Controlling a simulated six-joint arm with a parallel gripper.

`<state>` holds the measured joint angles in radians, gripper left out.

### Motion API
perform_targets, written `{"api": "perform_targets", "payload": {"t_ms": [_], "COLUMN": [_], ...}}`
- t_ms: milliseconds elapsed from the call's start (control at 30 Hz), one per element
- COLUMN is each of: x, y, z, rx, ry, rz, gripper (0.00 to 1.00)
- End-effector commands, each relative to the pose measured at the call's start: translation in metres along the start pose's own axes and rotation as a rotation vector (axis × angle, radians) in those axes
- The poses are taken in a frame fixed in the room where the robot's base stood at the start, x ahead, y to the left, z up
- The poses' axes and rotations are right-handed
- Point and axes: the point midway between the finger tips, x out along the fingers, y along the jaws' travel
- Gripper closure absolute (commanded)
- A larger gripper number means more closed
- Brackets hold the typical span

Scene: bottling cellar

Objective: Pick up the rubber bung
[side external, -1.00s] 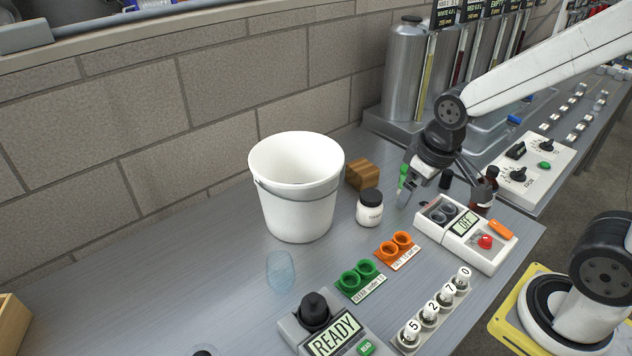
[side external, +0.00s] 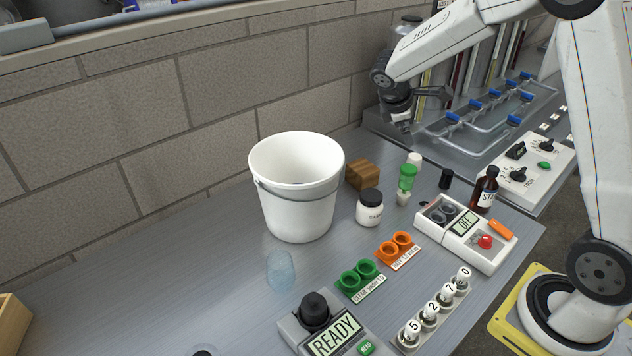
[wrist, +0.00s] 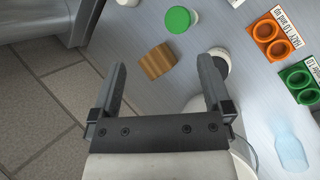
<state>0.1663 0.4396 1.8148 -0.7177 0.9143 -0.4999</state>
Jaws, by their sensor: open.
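I cannot tell for sure which thing is the rubber bung. A small black cylinder (side external: 446,178) stands on the bench left of the brown bottle. A small white cylinder (side external: 415,159) stands behind a green-topped piece (side external: 408,177), which also shows in the wrist view (wrist: 178,20). My gripper (side external: 402,124) is raised near the wall, behind these small things. In the wrist view my gripper (wrist: 162,70) is open and empty, its fingers wide apart. The wooden block (wrist: 157,61) appears between them, below on the bench.
A white bucket (side external: 297,205), a black-lidded jar (side external: 370,210) and the wooden block (side external: 362,173) stand left of the small things. The brown bottle (side external: 485,190) and an OFF device (side external: 465,235) are at right. Metal canisters and a tray with blue valves stand behind.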

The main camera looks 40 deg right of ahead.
Motion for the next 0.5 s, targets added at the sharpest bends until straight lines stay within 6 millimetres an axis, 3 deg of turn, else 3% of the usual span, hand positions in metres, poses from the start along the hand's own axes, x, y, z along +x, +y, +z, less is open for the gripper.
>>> {"api": "perform_targets", "payload": {"t_ms": [300,500], "x": [0.050,0.075], "y": [0.084,0.124], "z": [0.015,0.027], "rx": [-0.285,-0.428], "ry": [-0.274,-0.444], "rz": [0.109,0.150], "gripper": [0.00,0.00]}}
